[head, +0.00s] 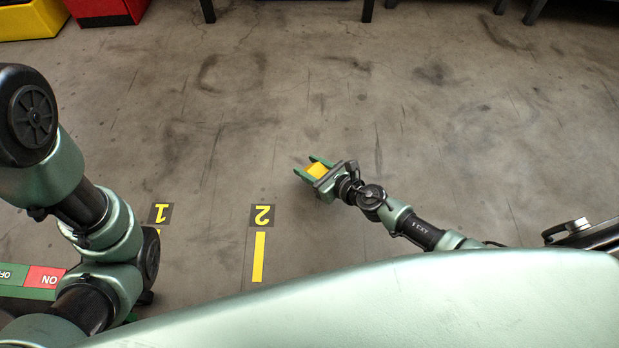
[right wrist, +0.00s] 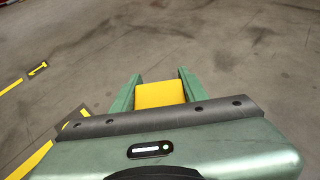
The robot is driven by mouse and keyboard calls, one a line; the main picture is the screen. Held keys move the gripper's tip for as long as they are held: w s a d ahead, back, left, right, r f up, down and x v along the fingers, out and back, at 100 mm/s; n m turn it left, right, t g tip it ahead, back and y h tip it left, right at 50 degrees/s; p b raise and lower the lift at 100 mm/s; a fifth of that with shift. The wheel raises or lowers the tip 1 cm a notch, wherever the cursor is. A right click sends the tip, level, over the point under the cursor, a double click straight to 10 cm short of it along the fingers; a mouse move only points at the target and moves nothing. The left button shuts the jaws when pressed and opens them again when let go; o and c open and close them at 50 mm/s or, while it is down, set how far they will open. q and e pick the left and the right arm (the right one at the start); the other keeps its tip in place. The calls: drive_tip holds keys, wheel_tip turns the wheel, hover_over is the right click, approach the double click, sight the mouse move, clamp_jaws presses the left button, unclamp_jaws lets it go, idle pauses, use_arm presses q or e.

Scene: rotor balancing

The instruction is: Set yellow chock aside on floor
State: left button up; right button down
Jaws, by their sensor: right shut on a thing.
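The yellow chock (head: 317,170) is a small block between the green fingers of my right gripper (head: 314,168). In the right wrist view the chock (right wrist: 160,93) sits between the two fingers of the right gripper (right wrist: 158,88), close to the palm. The right gripper is shut on it. The grey floor (head: 400,100) lies under the gripper; I cannot tell whether the chock touches it. My left arm comes in at the left of the head view, but its gripper does not show.
Floor markings "1" (head: 161,213) and "2" (head: 262,215) with yellow lines lie left of the right gripper. A green and red ON/OFF panel (head: 30,276) is at lower left. Yellow (head: 30,22) and red (head: 100,8) bins stand at upper left. The middle floor is clear.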

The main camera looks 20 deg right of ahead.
wheel_tip(320, 180, down, 4)
drive_tip(key=b, duration=0.4)
drive_tip(key=shift+f, duration=0.15)
drive_tip(key=shift+r, duration=0.2)
drive_tip(key=shift+f, duration=0.1)
drive_tip(key=c, duration=1.2)
unclamp_jaws()
drive_tip(key=shift+f, duration=0.2)
drive_tip(key=o, duration=0.4)
drive_tip(key=shift+o, duration=0.2)
drive_tip(key=shift+r, duration=0.1)
